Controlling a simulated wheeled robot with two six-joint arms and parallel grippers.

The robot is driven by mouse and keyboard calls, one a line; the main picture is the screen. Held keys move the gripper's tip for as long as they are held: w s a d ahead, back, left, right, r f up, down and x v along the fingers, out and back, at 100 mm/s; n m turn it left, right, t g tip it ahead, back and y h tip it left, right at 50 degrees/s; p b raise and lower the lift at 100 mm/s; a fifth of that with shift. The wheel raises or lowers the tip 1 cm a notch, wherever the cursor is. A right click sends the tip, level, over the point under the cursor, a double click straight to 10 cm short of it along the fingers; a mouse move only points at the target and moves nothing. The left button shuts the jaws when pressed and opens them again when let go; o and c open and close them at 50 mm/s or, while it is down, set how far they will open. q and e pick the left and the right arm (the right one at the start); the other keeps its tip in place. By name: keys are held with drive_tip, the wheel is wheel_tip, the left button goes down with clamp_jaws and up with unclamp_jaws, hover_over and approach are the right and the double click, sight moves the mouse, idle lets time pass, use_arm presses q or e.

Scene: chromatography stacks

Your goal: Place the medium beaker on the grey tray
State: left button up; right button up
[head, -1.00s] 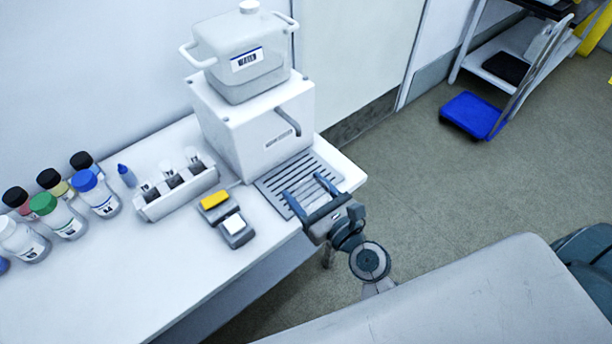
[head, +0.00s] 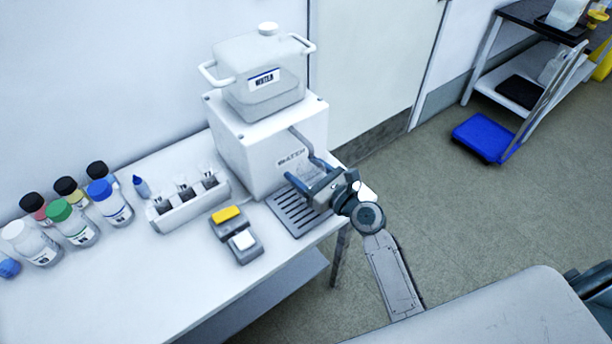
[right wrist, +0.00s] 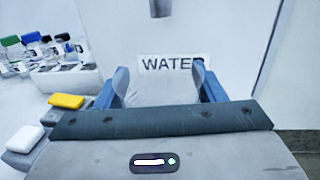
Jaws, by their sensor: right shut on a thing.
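My right gripper (head: 308,176) is shut on a clear, colourless beaker, hard to make out in the head view. In the right wrist view the beaker (right wrist: 160,94) shows faintly between the two blue fingers (right wrist: 160,88), in front of the WATER label. The gripper is under the spout (head: 305,143) of the white water dispenser, above the grey slotted tray (head: 287,212) at its foot. I cannot tell whether the beaker touches anything below or holds liquid.
The dispenser (head: 262,150) carries a lidded water tank (head: 268,95). A control box with a yellow button (head: 226,214) and a white button (head: 244,240) stands left of the tray. A white rack (head: 190,208) and several capped bottles (head: 78,225) stand further left. The front bench surface is clear.

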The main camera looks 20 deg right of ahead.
sight(303, 175)
drive_tip(key=f, duration=0.1)
drive_tip(key=w+f+b, duration=0.1)
drive_tip(key=f, duration=0.1)
drive_tip(key=shift+d, duration=0.15)
drive_tip(key=shift+f, duration=0.3)
drive_tip(key=shift+s+f, duration=0.1)
drive_tip(key=o, duration=1)
